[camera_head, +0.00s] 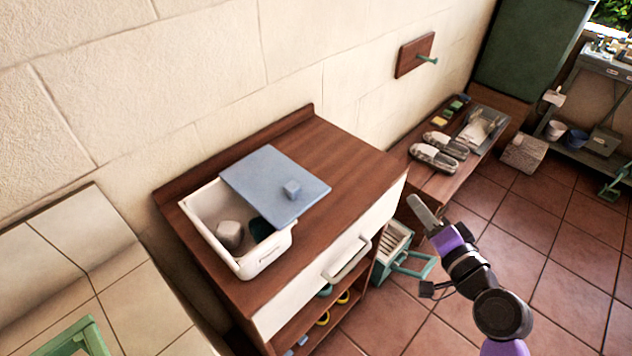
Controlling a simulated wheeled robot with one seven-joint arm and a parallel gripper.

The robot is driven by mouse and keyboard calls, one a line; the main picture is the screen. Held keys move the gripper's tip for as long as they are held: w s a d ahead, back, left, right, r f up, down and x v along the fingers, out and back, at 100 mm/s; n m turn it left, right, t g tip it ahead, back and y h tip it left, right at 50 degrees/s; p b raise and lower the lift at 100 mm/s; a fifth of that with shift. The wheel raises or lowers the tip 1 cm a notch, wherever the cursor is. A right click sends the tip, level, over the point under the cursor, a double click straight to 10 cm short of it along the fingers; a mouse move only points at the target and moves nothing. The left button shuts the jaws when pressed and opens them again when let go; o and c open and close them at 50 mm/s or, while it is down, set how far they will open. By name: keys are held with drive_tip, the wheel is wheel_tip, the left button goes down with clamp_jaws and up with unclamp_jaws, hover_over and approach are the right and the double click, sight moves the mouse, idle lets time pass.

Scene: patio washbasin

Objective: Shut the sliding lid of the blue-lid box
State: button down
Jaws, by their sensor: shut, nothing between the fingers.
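The white box (261,256) stands on the wooden cabinet top. Its flat blue lid (262,178) is slid toward the back right and hangs past the box's right side. A small blue knob (292,189) stands on the lid's right part. The left and front part of the box is open. A whitish rounded item (230,234) and a dark green item (262,229) lie inside, the latter partly hidden by the lid. My gripper (414,198) is shut and empty, right of the cabinet, apart from the box and lid.
The wooden cabinet (335,150) has a white drawer front with a handle (347,259) and lower shelves. A green-and-white crate (395,245) stands on the floor to its right. A low bench (425,176) holds shoes and a tray. Tiled floor lies open at right.

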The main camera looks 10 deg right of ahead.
sight(272, 219)
drive_tip(key=w+a+r+g+y, duration=0.1)
drive_tip(key=w+a+r+y, duration=0.35)
drive_tip(key=r+y, duration=0.2)
drive_tip(key=s+a+n+g+y, duration=0.2)
drive_tip(key=s+a+g+y, duration=0.2)
drive_tip(key=a+y, duration=0.2)
drive_tip(key=shift+h, duration=0.25)
drive_tip(key=p+x, duration=0.1)
drive_tip(key=x, duration=0.2)
drive_tip(key=s+a+p+x, duration=0.1)
drive_tip(key=x, duration=0.3)
drive_tip(key=p+x, duration=0.2)
drive_tip(key=x, duration=0.1)
drive_tip(key=shift+s+a+f, duration=0.2)
drive_tip(key=shift+a, duration=0.15)
drive_tip(key=shift+s+a+f, duration=0.15)
drive_tip(key=shift+s+a, duration=0.15)
drive_tip(key=shift+a, duration=0.2)
drive_tip(key=shift+a, duration=0.1)
drive_tip(key=s+a, duration=0.4)
drive_tip(key=a, duration=0.1)
drive_tip(key=s+a, duration=0.2)
drive_tip(key=a, duration=0.1)
drive_tip(key=shift+a+p, duration=0.25)
drive_tip(key=shift+p, duration=0.05)
